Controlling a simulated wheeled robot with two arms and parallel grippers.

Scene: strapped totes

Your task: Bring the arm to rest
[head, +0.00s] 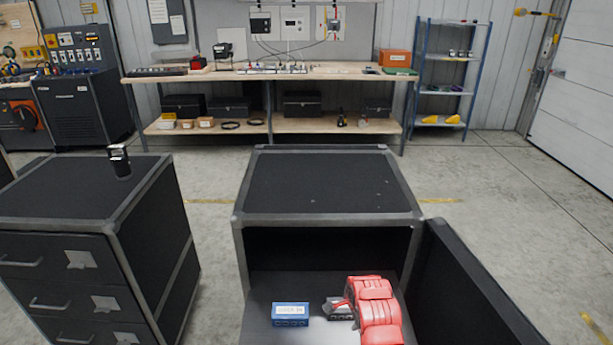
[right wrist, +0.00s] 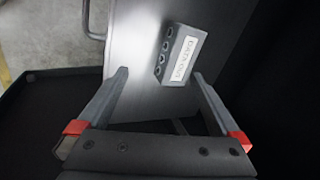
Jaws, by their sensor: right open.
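My right arm shows red in the head view, reaching into the open front of the middle black cabinet (head: 330,190). Its gripper (head: 335,309) is low inside, just right of a blue box (head: 290,314) with a white label. In the right wrist view the gripper (right wrist: 160,75) is open, its two fingers apart with nothing held. A labelled box with a row of round sockets (right wrist: 180,55) lies beyond the fingertips, apparently the same box, on a grey surface. My left gripper is not in view.
An open black door panel (head: 475,290) stands close right of my right arm. A drawer cabinet (head: 85,190) with a small dark object (head: 119,160) on top stands left. A workbench (head: 270,73) and blue shelf rack (head: 447,75) line the back. Floor between is clear.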

